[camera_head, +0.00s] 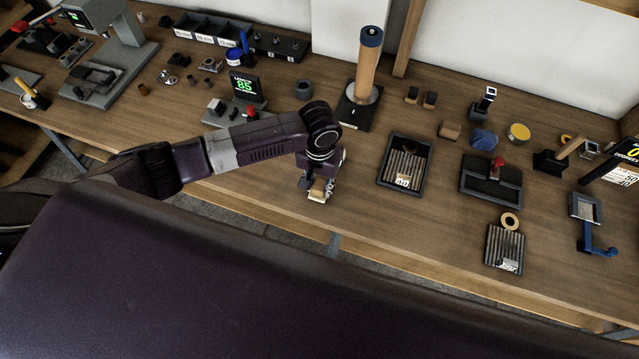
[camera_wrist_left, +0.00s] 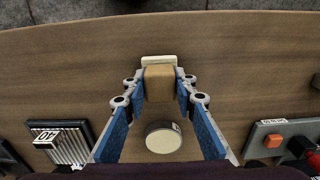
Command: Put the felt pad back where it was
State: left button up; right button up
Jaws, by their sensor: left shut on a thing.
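My left gripper (camera_head: 316,194) is near the front edge of the bench, its upper part hidden by the wrist in the head view. In the left wrist view its blue fingers (camera_wrist_left: 158,88) are shut on a tan block (camera_wrist_left: 158,82), which I take to be the felt pad. A pale strip (camera_wrist_left: 159,60) shows at the far end of the block. I cannot tell whether the block touches the bench. A round pale disc (camera_wrist_left: 163,138) lies close by, between the finger bases in the wrist view. My right gripper is not in view.
A ribbed tray (camera_head: 404,164) stands to the right of the gripper. A display reading 85 (camera_head: 246,88) stands behind it on the left. A tall tan post (camera_head: 367,66) stands at the back. A dark padded surface (camera_head: 300,285) fills the foreground.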

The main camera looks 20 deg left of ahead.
aim_at(320, 185)
pick_arm(q)
jog(key=shift+f, duration=0.1)
jog(key=o, duration=1)
notch_tip(320, 185, up, 12)
jog(key=shift+r+b, duration=0.15)
jog(key=shift+b, duration=0.6)
